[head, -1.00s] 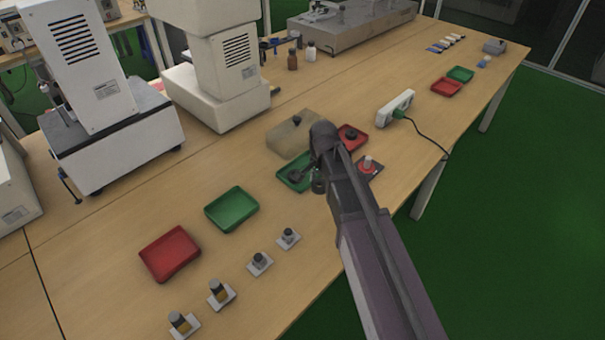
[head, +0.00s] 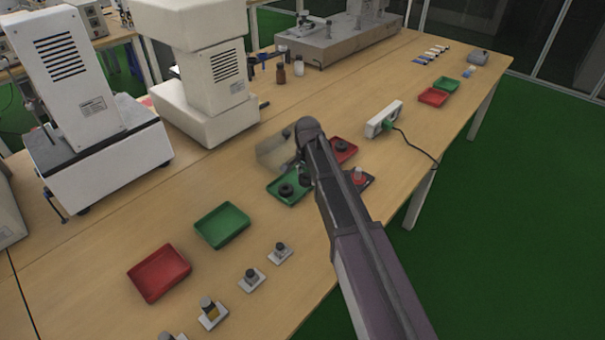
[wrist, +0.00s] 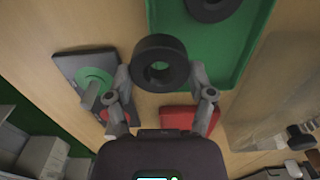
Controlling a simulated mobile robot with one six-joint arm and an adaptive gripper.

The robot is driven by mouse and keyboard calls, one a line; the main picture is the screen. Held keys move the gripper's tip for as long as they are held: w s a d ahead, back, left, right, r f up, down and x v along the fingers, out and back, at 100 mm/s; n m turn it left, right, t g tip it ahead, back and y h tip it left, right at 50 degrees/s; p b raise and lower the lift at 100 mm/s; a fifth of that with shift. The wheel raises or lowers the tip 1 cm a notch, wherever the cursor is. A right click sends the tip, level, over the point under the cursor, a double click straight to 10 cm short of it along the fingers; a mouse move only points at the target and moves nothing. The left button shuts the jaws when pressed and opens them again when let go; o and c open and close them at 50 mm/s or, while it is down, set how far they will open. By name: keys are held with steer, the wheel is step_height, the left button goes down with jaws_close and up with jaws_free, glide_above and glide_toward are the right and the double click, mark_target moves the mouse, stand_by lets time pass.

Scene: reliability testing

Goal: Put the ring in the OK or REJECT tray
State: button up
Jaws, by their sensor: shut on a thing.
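My gripper (wrist: 160,76) is shut on a black ring (wrist: 160,62), held between its fingertips in the wrist view. The ring appears above the bench beside the near edge of a green tray (wrist: 156,18). A second dark ring (wrist: 210,5) lies in that tray. A red tray (head: 349,158) behind my arm holds another dark ring (head: 341,146); this tray (wrist: 190,121) partly shows in the wrist view.
A dark plate (wrist: 72,72) with green and red discs and a grey post lies beside the trays. A beige block (head: 270,152) stands behind them. Another green tray (head: 222,225) and red tray (head: 159,273) lie left, near several small posts. A power strip (head: 384,118) is at right.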

steer(key=w, duration=0.3)
steer(key=w+a, duration=0.1)
steer(key=w, duration=0.1)
steer(key=shift+w+f, duration=0.1)
steer(key=shift+f, duration=0.15)
steer(key=shift+w+a, duration=0.1)
steer(key=shift+w, duration=0.35)
steer(key=shift+w+f+b, duration=0.25)
steer(key=shift+f+b, duration=0.05)
steer(key=shift+b, duration=0.2)
steer(key=shift+s+f+b, duration=0.1)
steer(key=shift+f+b, duration=1.45)
steer(key=shift+f, duration=0.1)
steer(key=o, duration=1)
